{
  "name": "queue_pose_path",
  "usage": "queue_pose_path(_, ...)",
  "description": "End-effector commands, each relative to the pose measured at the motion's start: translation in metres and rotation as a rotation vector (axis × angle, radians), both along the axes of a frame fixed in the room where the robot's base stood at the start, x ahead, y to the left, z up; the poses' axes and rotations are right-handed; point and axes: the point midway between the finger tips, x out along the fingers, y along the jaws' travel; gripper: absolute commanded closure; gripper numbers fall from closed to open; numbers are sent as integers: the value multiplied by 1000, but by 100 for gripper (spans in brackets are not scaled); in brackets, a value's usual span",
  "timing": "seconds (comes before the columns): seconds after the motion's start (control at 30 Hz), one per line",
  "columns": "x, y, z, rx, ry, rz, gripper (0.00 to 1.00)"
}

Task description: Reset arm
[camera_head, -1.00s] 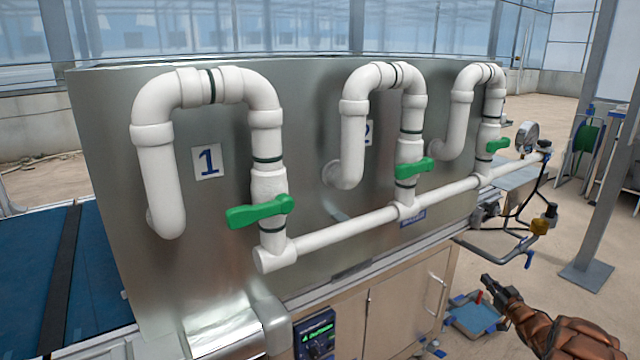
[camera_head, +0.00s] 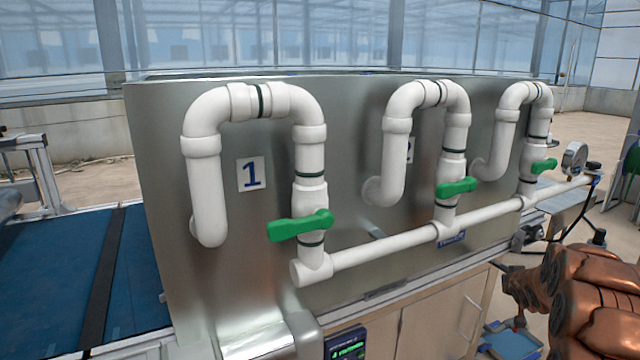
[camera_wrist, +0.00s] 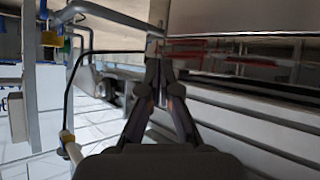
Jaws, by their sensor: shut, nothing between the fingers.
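My gripper (camera_wrist: 160,72) shows in the wrist view with its two dark fingers together at the tips and nothing between them. It is in front of a metal surface and a long rail structure. In the head view my brown arm fills the lower right, and I cannot make out the fingers there. A steel tank (camera_head: 345,215) carries three white pipes with green valve handles. The handle by number 1 (camera_head: 300,225), the middle handle (camera_head: 456,188) and the far handle (camera_head: 543,165) all lie roughly crosswise to their upright pipes.
A white horizontal pipe (camera_head: 385,245) runs along the tank to a gauge (camera_head: 574,156). A control box (camera_head: 345,345) sits below. A blue belt (camera_head: 50,285) lies at left. Thin bent pipes (camera_wrist: 100,12) stand close to my gripper at upper left in the wrist view.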

Motion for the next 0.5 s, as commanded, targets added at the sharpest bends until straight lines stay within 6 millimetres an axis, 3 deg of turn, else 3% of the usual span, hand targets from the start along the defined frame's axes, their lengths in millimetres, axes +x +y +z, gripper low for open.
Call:
queue_pose_path(0.03,-7,12,9,0,23,-6,100)
queue_pose_path(0.27,-55,62,21,25,188,-47,100)
queue_pose_path(0.5,-121,119,30,61,364,-66,100)
